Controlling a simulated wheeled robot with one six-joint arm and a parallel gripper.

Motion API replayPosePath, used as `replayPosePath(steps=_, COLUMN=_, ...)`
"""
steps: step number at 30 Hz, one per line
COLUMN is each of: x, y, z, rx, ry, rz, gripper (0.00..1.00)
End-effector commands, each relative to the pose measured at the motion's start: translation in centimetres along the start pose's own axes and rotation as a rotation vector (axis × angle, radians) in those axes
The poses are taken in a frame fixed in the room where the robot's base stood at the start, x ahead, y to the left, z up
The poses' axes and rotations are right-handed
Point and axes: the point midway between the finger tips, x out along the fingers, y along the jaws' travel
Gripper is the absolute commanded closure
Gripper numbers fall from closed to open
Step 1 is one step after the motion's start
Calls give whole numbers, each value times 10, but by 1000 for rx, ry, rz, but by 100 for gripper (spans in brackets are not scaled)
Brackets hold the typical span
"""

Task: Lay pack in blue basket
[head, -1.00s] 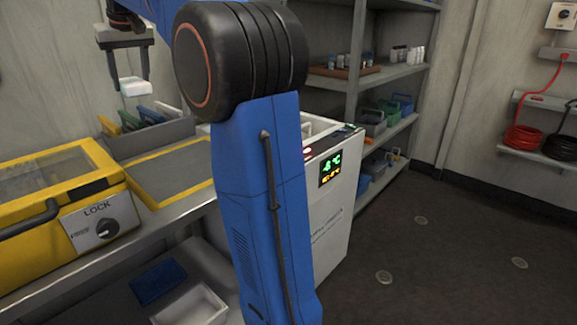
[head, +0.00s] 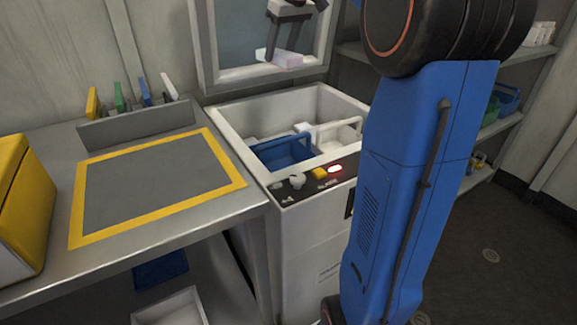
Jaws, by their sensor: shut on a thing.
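My gripper (head: 284,44) is at the top of the head view, shut on a white pack (head: 279,59). The pack hangs in the air, in front of the raised lid in the picture. The blue basket (head: 283,153) sits inside the open white chest freezer (head: 232,125), at the near left of its well. The pack appears above and behind the basket, clear of it. The basket's floor is only partly visible.
A white basket (head: 338,133) stands right of the blue one. The freezer's lid (head: 207,50) stands open behind. Left is a bench with a yellow-bordered grey mat (head: 150,185), a divider rack (head: 137,128) and a yellow case (head: 18,215). My blue arm hides the freezer's right side.

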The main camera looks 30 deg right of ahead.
Motion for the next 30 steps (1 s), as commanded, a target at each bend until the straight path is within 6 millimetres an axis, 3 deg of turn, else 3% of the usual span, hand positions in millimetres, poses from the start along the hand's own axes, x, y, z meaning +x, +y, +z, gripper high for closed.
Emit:
replayPosePath(steps=18, x=105, y=-50, z=83, rx=-877, ry=-2, rz=-370, gripper=83)
replayPosePath(steps=24, x=128, y=-68, z=108, rx=-1127, ry=-1, rz=-471, gripper=83)
replayPosePath(steps=30, x=140, y=-76, z=122, rx=-1245, ry=-1, rz=-517, gripper=83)
